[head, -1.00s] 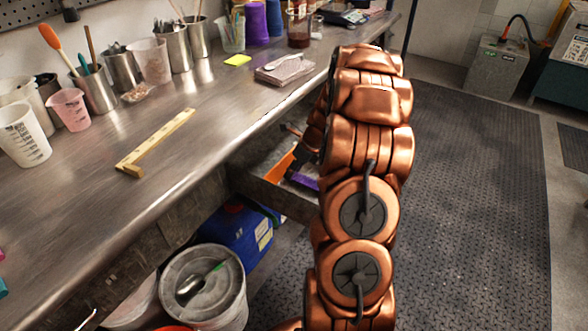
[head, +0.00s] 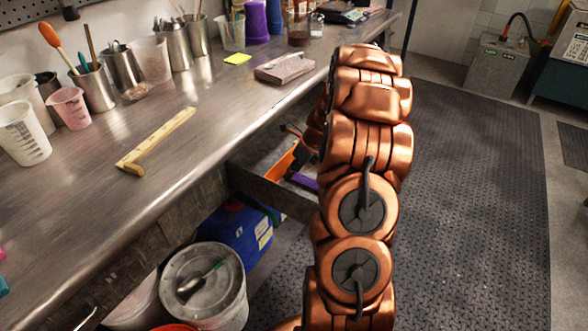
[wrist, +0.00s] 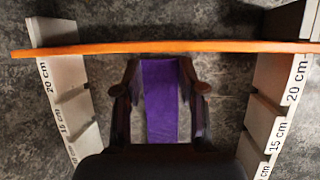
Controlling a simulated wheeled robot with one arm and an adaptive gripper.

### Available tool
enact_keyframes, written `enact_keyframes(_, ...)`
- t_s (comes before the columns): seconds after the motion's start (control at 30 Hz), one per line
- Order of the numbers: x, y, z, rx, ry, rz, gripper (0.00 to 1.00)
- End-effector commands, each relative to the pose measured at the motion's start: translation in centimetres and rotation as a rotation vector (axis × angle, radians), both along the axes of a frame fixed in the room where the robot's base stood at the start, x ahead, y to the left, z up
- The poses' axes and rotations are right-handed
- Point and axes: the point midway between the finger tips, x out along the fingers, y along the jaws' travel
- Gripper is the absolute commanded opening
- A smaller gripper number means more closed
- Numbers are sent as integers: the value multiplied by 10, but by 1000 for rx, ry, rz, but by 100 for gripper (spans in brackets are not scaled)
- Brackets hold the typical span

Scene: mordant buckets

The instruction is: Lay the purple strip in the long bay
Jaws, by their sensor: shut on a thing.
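The purple strip (wrist: 160,100) shows in the wrist view as a flat, long piece between the two fingers of my gripper (wrist: 161,82). My gripper is shut on it. An orange divider (wrist: 230,47) runs across the view just beyond the fingertips, between two pale walls marked in centimetres, left (wrist: 62,85) and right (wrist: 278,105). In the head view, a bit of purple (head: 303,181) and the orange divider (head: 281,165) show in the open drawer (head: 268,190) under the bench. My arm hides the gripper there. I cannot tell whether the strip touches the drawer floor.
The steel bench (head: 215,140) overhangs the drawer on the left. A lidded bucket (head: 203,280) and a blue container (head: 240,232) are below.

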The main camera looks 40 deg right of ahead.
Motion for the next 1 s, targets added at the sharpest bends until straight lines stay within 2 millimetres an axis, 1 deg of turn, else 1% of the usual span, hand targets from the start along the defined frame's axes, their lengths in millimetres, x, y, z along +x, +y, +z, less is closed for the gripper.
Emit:
enact_keyframes(0.43, -1, 0, -7, 2, 3, 0, 23)
enact_keyframes(0.5, -1, 1, -9, 2, 4, 1, 16)
enact_keyframes(0.53, -1, 1, -9, 2, 4, 1, 16)
enact_keyframes(0.57, -1, 1, -10, 3, 5, 0, 12)
enact_keyframes(0.63, -2, 1, -12, 4, 6, 1, 13)
enact_keyframes(0.67, -2, 1, -12, 4, 6, 1, 8)
enact_keyframes(0.73, -2, 2, -14, 5, 9, 2, 8)
enact_keyframes(0.83, -3, 2, -16, 6, 10, 3, 11)
enact_keyframes(0.87, -3, 3, -17, 7, 11, 3, 50)
enact_keyframes(1.0, -3, 4, -16, 8, 11, 5, 65)
